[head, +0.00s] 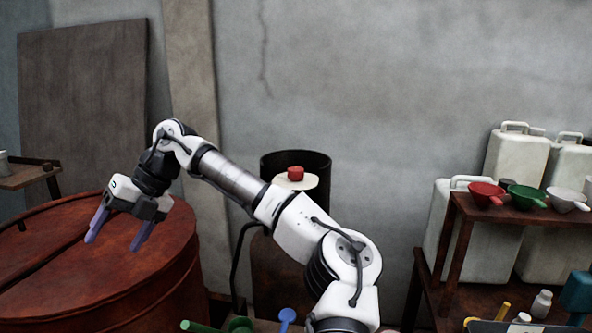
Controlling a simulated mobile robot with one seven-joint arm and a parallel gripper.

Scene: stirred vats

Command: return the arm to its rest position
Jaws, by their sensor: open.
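My arm (230,175) rises from the bottom centre in the head view and reaches to the left, bent at the elbow. My gripper (118,236) hangs pointing down above the lid of a large reddish-brown vat (150,262). Its two purple-blue fingers are spread apart with nothing between them. I cannot tell whether the fingertips touch the lid.
A dark drum (295,160) with a red knob (295,173) on a pale disc stands behind my arm. At right, a wooden shelf (500,212) holds red, green and white scoops. White jugs (515,160) stand behind it. Bottles and tools lie low at right.

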